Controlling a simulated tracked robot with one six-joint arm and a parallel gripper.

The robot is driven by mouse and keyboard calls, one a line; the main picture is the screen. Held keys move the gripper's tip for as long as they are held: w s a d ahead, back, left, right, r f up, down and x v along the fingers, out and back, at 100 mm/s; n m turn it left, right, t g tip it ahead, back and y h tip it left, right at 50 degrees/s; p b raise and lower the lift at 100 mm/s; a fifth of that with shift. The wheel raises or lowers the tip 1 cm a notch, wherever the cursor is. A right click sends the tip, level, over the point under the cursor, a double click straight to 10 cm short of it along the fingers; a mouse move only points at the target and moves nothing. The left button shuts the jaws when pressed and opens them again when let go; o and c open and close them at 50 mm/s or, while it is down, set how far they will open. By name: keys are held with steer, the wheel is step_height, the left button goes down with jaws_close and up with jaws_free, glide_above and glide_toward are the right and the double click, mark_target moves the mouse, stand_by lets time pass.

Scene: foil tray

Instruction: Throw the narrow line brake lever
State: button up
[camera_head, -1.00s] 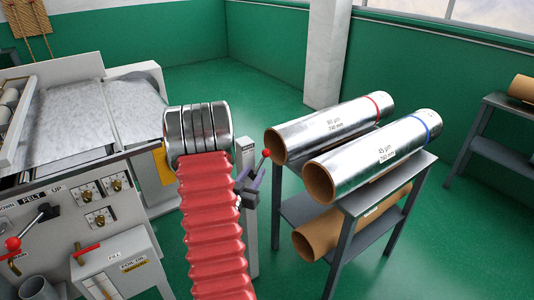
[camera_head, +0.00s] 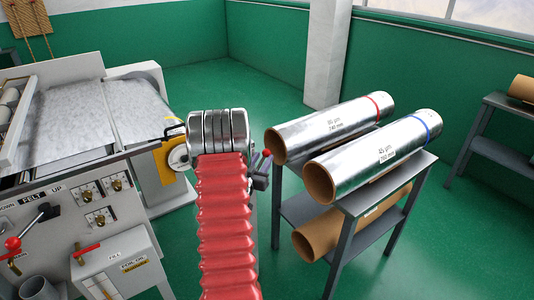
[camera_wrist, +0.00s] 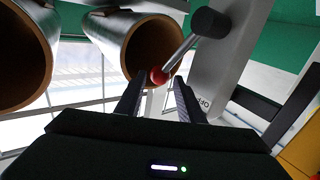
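The brake lever shows in the wrist view as a metal rod with a red ball knob (camera_wrist: 157,76), running up to a dark pivot (camera_wrist: 209,22) on a grey post (camera_wrist: 215,75) with "OFF" lettering. My gripper (camera_wrist: 160,92) is open, its two dark fingers on either side of the knob, which sits near the fingertips. Whether a finger touches the knob I cannot tell.
Two foil rolls, one with a red band (camera_head: 335,127) and one with a blue band (camera_head: 375,158), lie on a grey stand (camera_head: 350,215) just right of my gripper. A brown tube (camera_head: 350,222) lies below. The machine panel (camera_head: 80,215) is at left.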

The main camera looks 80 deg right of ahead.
mark_target(265, 156)
steer(key=shift+s+d, duration=0.15)
steer(key=shift+d, duration=1.1)
steer(key=shift+s+d, duration=0.15)
steer(key=shift+d, duration=1.1)
steer(key=shift+c, duration=0.3)
jaws_close()
